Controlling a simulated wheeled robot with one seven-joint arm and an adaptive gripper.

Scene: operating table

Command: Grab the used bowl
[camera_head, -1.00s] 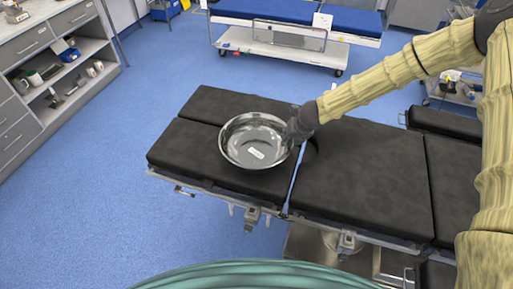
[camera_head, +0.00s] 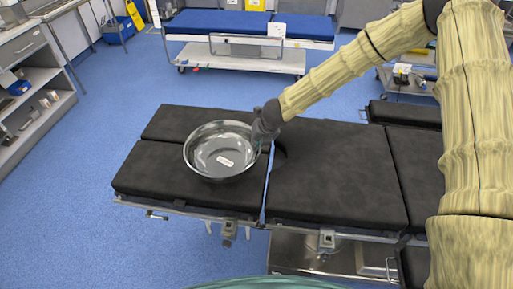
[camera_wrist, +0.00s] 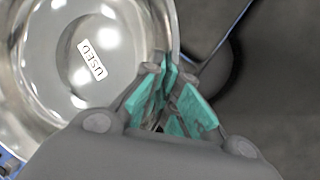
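The used bowl (camera_head: 205,160) is a shiny round metal bowl with a white label inside. It sits upright on the left part of the black operating table. In the wrist view the bowl (camera_wrist: 38,75) fills the left side, and its label reads "USED". My gripper (camera_head: 262,128) is at the bowl's right rim. In the wrist view my gripper (camera_wrist: 168,78) has its teal-padded fingers close together at the rim, with the bowl wall between them. The exact contact is partly hidden by the fingers.
The black operating table (camera_head: 335,180) is bare to the right of the bowl, with a gap between its sections. Metal rails and clamps line its front edge. A blue-topped trolley (camera_head: 245,25) stands behind, and shelves (camera_head: 35,100) stand at the left. Blue floor lies between.

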